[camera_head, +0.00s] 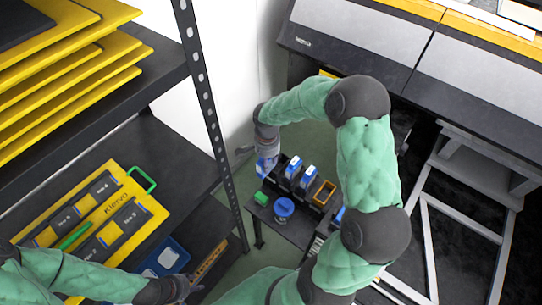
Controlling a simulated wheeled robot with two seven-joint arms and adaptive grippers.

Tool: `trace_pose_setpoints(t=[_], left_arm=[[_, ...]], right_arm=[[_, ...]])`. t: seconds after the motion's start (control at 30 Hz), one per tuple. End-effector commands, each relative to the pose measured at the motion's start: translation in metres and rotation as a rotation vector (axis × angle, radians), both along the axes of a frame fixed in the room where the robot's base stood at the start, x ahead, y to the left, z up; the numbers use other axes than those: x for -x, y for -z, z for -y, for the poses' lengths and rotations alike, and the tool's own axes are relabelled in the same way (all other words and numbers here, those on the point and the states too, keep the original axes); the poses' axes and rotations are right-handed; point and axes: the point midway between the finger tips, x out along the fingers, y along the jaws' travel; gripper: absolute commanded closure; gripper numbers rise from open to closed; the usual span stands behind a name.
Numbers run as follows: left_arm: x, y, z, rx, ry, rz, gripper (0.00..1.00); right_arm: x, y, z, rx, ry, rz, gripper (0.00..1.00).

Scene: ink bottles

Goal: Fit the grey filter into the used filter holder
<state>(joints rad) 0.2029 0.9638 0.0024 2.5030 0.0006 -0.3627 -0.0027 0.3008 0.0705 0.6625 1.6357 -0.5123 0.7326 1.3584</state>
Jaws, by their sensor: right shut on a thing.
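My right gripper (262,150) reaches over the far left side of the small dark table (293,232). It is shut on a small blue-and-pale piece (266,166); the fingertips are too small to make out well. I cannot tell if this piece is the grey filter. Blue-and-white pieces (293,167) (308,178) stand upright in a dark holder just right of it. I cannot tell which container is the used filter holder. My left gripper (188,288) is low at the bottom left, beside the shelf; its jaws are too unclear to read.
An orange-rimmed box (324,193), a round blue item (284,207) and a green block (261,198) are on the small table. A shelf post (212,120) stands left of it. A yellow case (150,213) and blue tray (168,252) lie on the left shelving. A large printer (350,35) is behind.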

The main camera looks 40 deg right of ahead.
Motion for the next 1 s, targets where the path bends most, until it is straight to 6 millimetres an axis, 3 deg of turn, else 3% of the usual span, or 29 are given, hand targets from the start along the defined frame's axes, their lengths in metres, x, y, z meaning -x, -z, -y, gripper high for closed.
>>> trace_pose_setpoints(t=[0.37,0.77,1.0], left_arm=[[0.0,0.006,0.0,0.0,0.0,-0.001,0.6],[0.0,0.019,0.0,0.0,0.0,-0.001,0.6],[0.0,0.021,0.0,0.0,0.0,0.0,0.6]], right_arm=[[-0.003,0.017,0.007,0.0,0.011,0.001,0.92],[-0.009,0.043,0.028,0.0,0.009,0.001,0.92],[-0.015,0.045,0.048,0.0,0.01,0.002,0.92]])
